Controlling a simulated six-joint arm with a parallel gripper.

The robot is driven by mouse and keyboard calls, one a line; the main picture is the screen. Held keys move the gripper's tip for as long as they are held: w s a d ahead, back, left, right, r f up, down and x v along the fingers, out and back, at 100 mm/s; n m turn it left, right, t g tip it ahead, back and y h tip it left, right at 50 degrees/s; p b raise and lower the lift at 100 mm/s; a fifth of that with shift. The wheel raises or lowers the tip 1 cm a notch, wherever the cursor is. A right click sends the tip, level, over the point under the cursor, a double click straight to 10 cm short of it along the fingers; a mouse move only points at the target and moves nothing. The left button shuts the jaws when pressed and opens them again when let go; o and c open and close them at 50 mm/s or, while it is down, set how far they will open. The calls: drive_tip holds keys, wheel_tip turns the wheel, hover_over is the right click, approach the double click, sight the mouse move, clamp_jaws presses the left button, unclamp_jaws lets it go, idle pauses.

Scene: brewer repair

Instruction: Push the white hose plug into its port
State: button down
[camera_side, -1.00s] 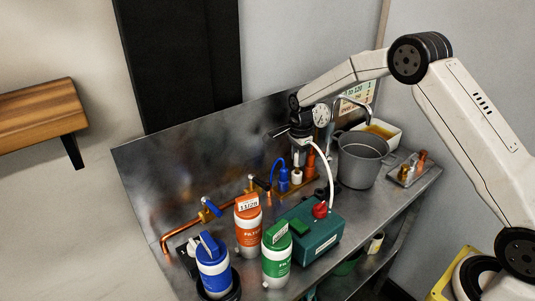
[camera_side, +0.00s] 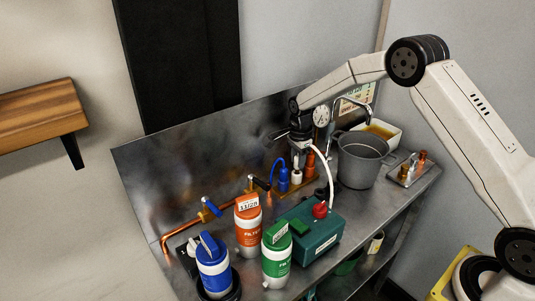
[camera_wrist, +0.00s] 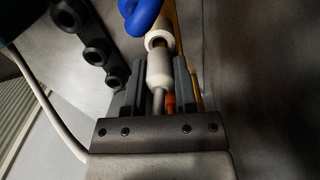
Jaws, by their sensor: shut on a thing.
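The white hose plug (camera_wrist: 158,68) is between my gripper's (camera_wrist: 156,82) two dark fingers in the wrist view, and the gripper is shut on it. In the side view my gripper (camera_side: 299,148) is over the white port (camera_side: 296,175), pointing down. The white hose (camera_side: 329,178) arcs from the gripper down to the green box.
A grey pot (camera_side: 360,163) is to the right. The green box (camera_side: 312,235) and several filter canisters (camera_side: 276,262) stand in front.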

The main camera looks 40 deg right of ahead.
drive_tip(key=shift+f, duration=0.9)
idle(0.8)
unclamp_jaws()
idle(0.6)
drive_tip(key=shift+r, duration=0.1)
drive_tip(key=shift+r, duration=3.45)
